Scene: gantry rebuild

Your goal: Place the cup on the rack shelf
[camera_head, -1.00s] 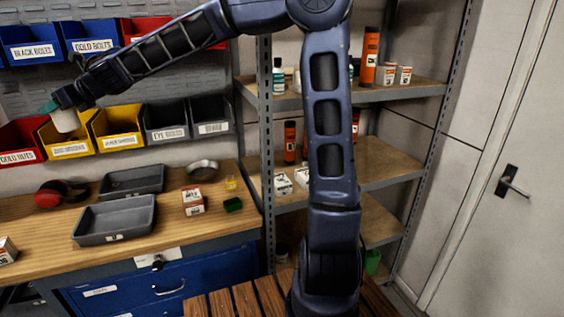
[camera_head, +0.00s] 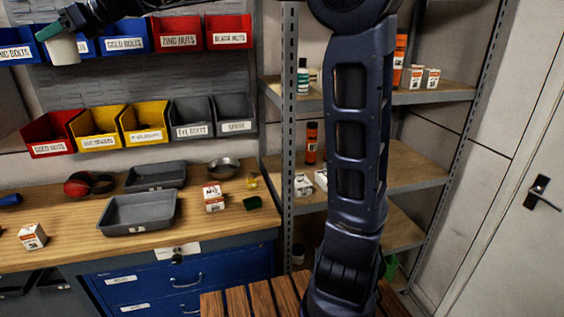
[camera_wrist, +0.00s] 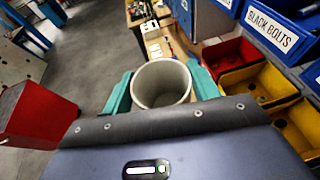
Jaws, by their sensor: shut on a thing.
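A pale grey-white cup (camera_wrist: 161,86) is held between the teal fingers of my gripper (camera_wrist: 160,92) in the wrist view. Its open mouth faces the camera and its inside looks empty. In the head view the cup (camera_head: 64,50) is at the upper left, in front of the blue wall bins, with my gripper (camera_head: 50,30) shut on it. The rack (camera_head: 289,120) stands right of the workbench, with several wooden shelves. Its upper shelf (camera_head: 440,95) and middle shelf (camera_head: 415,172) are partly hidden behind my arm.
The rack shelves hold an orange spray can (camera_head: 311,142), small boxes (camera_head: 431,78) and bottles. The workbench (camera_head: 60,255) carries grey trays (camera_head: 138,213), a box (camera_head: 213,198) and red earmuffs (camera_head: 80,186). Yellow bins (camera_head: 143,122) hang above. The middle shelf's right part is bare.

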